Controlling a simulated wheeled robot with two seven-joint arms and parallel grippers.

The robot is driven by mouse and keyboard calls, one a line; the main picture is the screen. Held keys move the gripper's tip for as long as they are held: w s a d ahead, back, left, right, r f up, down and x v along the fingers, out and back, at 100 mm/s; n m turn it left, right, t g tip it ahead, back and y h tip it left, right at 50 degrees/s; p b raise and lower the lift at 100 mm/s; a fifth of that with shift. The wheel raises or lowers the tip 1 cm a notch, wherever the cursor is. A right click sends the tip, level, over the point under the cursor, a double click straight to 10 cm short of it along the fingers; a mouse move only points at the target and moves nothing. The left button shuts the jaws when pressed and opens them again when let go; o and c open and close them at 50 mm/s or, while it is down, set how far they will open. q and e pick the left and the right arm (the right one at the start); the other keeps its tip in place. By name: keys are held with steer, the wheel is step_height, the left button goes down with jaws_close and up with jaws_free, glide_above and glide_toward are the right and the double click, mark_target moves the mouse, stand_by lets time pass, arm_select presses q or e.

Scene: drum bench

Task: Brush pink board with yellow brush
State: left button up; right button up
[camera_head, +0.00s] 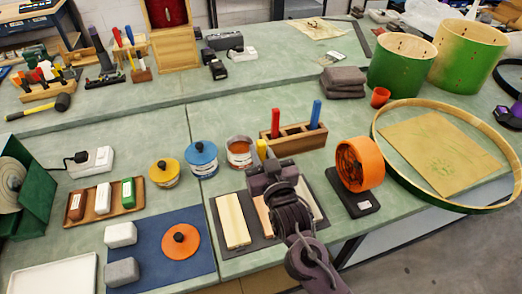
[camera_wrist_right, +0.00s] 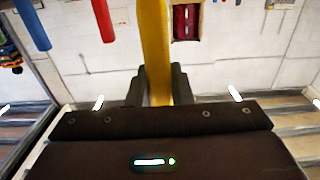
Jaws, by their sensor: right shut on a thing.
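My right gripper (camera_head: 266,168) is shut on the yellow brush (camera_head: 262,149), whose yellow handle shows just beyond the jaws. In the right wrist view the handle (camera_wrist_right: 155,45) stands between the two dark fingers (camera_wrist_right: 159,88). The brush's bristle end is hidden. The gripper is above a dark mat (camera_head: 250,245) with several boards. A pale pinkish board (camera_head: 263,213) in the middle is mostly covered by my arm, and its exact colour is hard to tell. A cream board (camera_head: 233,220) lies to its left. My left gripper is not in view.
A wooden holder (camera_head: 290,146) with a red brush (camera_head: 275,123) and a blue brush (camera_head: 315,114) stands just behind. Paint tins (camera_head: 240,153) stand to the left. A blue mat (camera_head: 150,258) lies front left.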

steer(key=shift+f+b, duration=0.35)
steer(key=shift+f, duration=0.65)
stand_by(1.9)
steer(key=shift+s, duration=0.15)
steer(key=shift+p+v, duration=0.95)
steer(key=shift+v, duration=0.45)
steer(key=shift+s, duration=0.1)
steer(key=p+v, duration=0.1)
steer(key=v, duration=0.2)
steer(key=shift+p, duration=0.4)
stand_by(0.4)
